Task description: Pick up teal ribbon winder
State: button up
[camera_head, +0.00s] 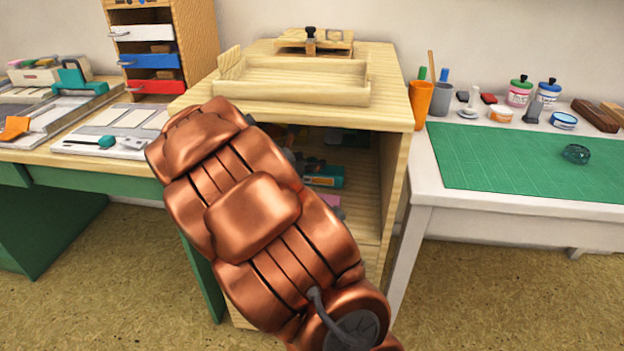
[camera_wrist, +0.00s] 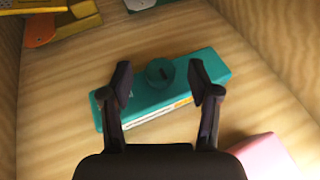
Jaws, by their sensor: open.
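The teal ribbon winder (camera_wrist: 180,88), a long teal block with a round knob on top, lies on the wooden shelf floor in the wrist view. In the head view a teal piece inside the wooden cabinet (camera_head: 322,176) looks like the same winder, partly covered by my copper arm. My gripper (camera_wrist: 158,80) is open and empty. Its two dark fingertips show on either side of the knob, over the winder's body. I cannot tell how high they are above it.
A pink block (camera_wrist: 268,158) lies close to the winder at the lower right. Yellow and orange items (camera_wrist: 42,25) lie at the upper left, with a white-and-teal item (camera_wrist: 140,4) at the top. Wooden cabinet walls (camera_wrist: 296,45) stand on both sides.

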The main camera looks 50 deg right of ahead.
jog(key=shift+x, duration=1)
jog(key=shift+f, duration=0.1)
jog(key=shift+c, duration=0.4)
grip_shut()
